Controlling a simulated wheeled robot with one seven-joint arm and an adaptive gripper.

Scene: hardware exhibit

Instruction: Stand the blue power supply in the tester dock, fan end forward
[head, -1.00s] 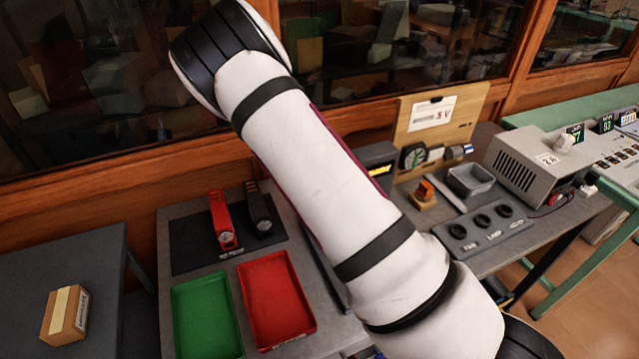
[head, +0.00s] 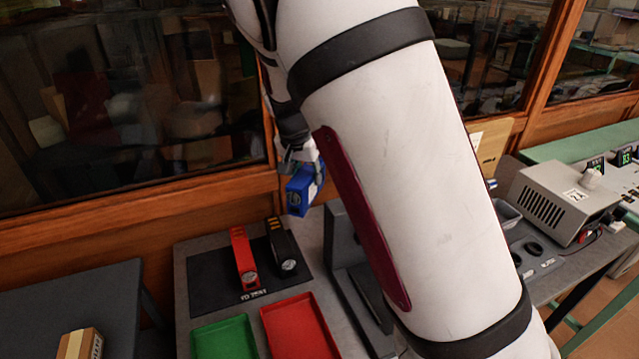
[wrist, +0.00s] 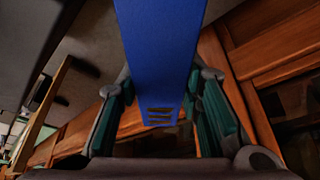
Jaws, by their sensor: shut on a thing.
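The blue power supply (head: 304,188) hangs from my gripper (head: 296,155) in the head view, above the table and in front of the wooden wall. A round fan face shows at its lower end, turned toward the camera. In the wrist view the blue case (wrist: 160,55) runs up between the green-padded fingers (wrist: 160,115), with several dark slots near the gripper. My gripper is shut on it. A dark grey upright fixture with a base (head: 350,265), which looks like the tester dock, stands below and to the right, partly hidden by my arm. The supply is apart from it.
A red unit (head: 243,258) and a black unit (head: 282,248) lie on a black mat (head: 210,275). Green (head: 222,340) and red (head: 300,328) trays lie in front. A beige bench instrument (head: 560,200) stands right. A cardboard box (head: 80,345) is at lower left.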

